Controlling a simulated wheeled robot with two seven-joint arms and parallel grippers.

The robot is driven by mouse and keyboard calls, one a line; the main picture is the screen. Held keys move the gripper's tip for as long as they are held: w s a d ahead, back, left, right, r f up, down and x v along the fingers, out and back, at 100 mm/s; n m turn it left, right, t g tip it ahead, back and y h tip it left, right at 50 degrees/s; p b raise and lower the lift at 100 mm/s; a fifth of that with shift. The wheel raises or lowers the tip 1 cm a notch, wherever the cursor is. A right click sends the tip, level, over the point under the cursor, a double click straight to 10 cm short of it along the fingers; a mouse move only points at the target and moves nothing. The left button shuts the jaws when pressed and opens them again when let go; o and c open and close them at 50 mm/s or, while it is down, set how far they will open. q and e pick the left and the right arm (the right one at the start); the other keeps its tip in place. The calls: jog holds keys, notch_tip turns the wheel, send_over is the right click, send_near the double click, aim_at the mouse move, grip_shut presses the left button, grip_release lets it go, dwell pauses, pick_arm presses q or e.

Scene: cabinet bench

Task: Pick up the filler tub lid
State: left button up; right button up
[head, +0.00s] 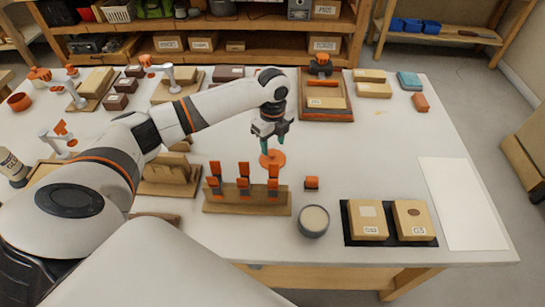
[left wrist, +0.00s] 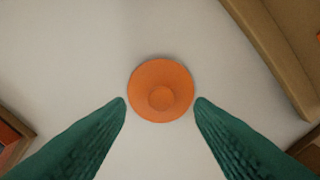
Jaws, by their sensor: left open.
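The filler tub lid, an orange disc (head: 272,159), lies on the white bench top in the head view. In the left wrist view the lid (left wrist: 161,91) shows near the centre, with a smaller raised circle in its middle. My left gripper (head: 271,143) is just above the lid, pointing down. Its green fingers are open, and in the left wrist view the fingertips (left wrist: 161,102) sit on either side of the lid, with nothing held. A round grey tub (head: 313,222) with pale contents stands to the front right. My right gripper is not in view.
A wooden tray (head: 325,113) lies behind. Two labelled boxes sit on a black mat (head: 390,240).

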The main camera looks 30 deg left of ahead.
aim_at(272, 153)
pick_arm(q)
jog(key=shift+f, duration=1.75)
grip_shut()
